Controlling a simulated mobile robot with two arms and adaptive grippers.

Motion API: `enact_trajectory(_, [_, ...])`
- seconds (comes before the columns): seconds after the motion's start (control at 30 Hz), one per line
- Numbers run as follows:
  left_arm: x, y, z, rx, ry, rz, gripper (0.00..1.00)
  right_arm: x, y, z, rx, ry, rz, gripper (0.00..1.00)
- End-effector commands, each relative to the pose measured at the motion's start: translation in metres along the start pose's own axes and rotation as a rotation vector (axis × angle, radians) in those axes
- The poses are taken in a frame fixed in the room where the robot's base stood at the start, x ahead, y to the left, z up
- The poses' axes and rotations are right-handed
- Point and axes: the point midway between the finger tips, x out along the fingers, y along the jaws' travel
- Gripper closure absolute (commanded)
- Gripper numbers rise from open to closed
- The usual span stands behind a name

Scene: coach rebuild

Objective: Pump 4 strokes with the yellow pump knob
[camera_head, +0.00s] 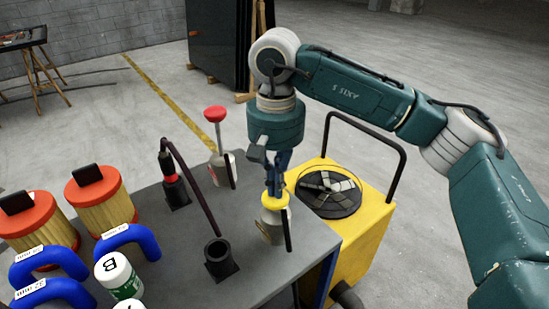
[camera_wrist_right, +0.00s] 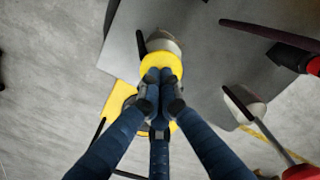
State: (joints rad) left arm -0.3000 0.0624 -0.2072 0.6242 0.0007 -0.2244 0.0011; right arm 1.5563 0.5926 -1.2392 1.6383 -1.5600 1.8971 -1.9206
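The yellow pump knob (camera_head: 275,201) sits low, right above its pale bottle (camera_head: 271,228) near the right edge of the grey table. No rod shows between knob and bottle. My right gripper (camera_head: 276,190) points down at the knob from above. In the right wrist view its blue fingers (camera_wrist_right: 160,82) are drawn together over the top of the yellow knob (camera_wrist_right: 161,64), which shows wider than the fingertips. They look in contact with it, not wrapped around it. My left gripper is in neither view.
A red pump knob (camera_head: 215,114) stands high on a rod behind. Left are a black holder with a dark hose (camera_head: 175,190), an empty black socket (camera_head: 219,258), red-topped filters (camera_head: 97,200) and blue pipes (camera_head: 128,239). A yellow cart (camera_head: 352,243) with a handle stands right.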

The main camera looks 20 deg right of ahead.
Motion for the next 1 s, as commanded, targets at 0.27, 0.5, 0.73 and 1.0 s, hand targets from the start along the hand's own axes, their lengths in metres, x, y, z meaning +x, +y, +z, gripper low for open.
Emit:
enact_trajectory(0.27, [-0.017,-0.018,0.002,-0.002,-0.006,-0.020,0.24,-0.024,-0.001,0.001,-0.001,-0.003,0.000,1.00])
enact_trajectory(0.5, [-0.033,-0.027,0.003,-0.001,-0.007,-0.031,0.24,-0.046,-0.001,0.000,-0.001,-0.001,0.000,1.00])
enact_trajectory(0.73, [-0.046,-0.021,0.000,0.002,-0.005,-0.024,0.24,-0.067,-0.001,0.000,-0.001,0.000,-0.001,1.00])
enact_trajectory(1.0, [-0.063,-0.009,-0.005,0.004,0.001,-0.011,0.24,-0.093,-0.001,0.000,0.000,0.001,-0.003,1.00])
